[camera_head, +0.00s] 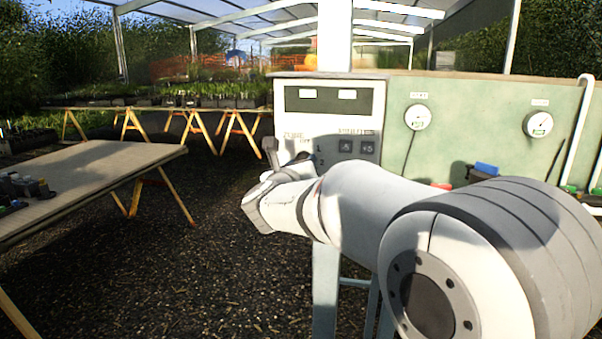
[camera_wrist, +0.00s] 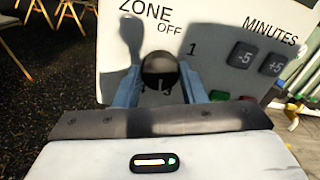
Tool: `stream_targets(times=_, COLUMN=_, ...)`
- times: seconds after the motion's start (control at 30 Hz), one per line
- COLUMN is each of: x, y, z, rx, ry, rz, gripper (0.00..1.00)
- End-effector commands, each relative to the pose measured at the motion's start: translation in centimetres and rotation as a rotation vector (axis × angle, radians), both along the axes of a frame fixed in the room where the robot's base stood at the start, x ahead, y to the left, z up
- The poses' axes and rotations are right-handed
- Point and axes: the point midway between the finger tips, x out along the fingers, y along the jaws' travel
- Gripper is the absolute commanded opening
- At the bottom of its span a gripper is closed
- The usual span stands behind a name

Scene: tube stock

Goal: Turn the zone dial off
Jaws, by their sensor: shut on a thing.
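The zone dial (camera_wrist: 160,70) is a round dark knob on the pale control panel (camera_head: 376,100). In the wrist view it sits between the two blue-grey fingers of my gripper (camera_wrist: 161,82), which is shut on it. The words ZONE and OFF are printed above the knob, with a 1 to its upper right. Marks below the knob are mostly hidden by my gripper. I cannot tell which mark the knob points to. In the head view my arm covers the dial, while a 1 and a 2 show beside it.
Dark -5 and +5 buttons (camera_wrist: 256,60) under MINUTES are right of the dial. The head view shows a display (camera_head: 328,99) above and two round gauges (camera_head: 417,117) (camera_head: 538,123) on the green board. A wooden table (camera_head: 90,180) stands left, with dark gravel between.

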Motion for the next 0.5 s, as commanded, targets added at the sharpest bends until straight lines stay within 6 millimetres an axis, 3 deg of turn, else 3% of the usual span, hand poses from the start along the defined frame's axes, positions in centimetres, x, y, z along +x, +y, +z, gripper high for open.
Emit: stream_targets(times=0.5, x=-0.02, y=-0.06, z=-0.11, rx=-0.466, ry=0.152, rz=-0.002, gripper=0.14)
